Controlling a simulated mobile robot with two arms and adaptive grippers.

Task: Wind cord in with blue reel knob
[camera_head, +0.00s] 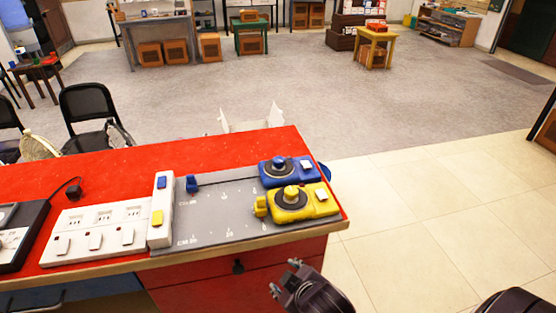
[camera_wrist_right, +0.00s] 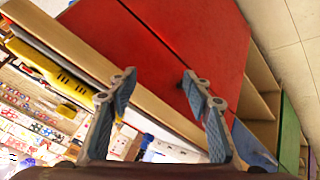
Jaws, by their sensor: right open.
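The blue reel (camera_head: 311,176) sits at the back right of a grey board (camera_head: 222,200) on the red-topped bench. A round dark disc with a blue knob (camera_head: 280,163) is on its top. A small blue piece (camera_head: 192,184) lies at the board's far left. Any cord between them is too thin to make out. The yellow reel (camera_head: 318,207) with a yellow knob (camera_head: 291,191) stands just in front of the blue reel. My right gripper (camera_head: 285,277) is in front of the bench, below the top's edge, apart from both reels. Its open, empty fingers show in the wrist view (camera_wrist_right: 159,82). My left gripper is out of view.
The red bench top (camera_head: 110,173) also bears a white switch strip (camera_head: 95,232), a white box with blue and yellow buttons (camera_head: 160,210), and a black plug (camera_head: 74,191). Red drawers (camera_head: 235,285) form the bench front. Open tiled floor (camera_head: 420,230) lies to the right.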

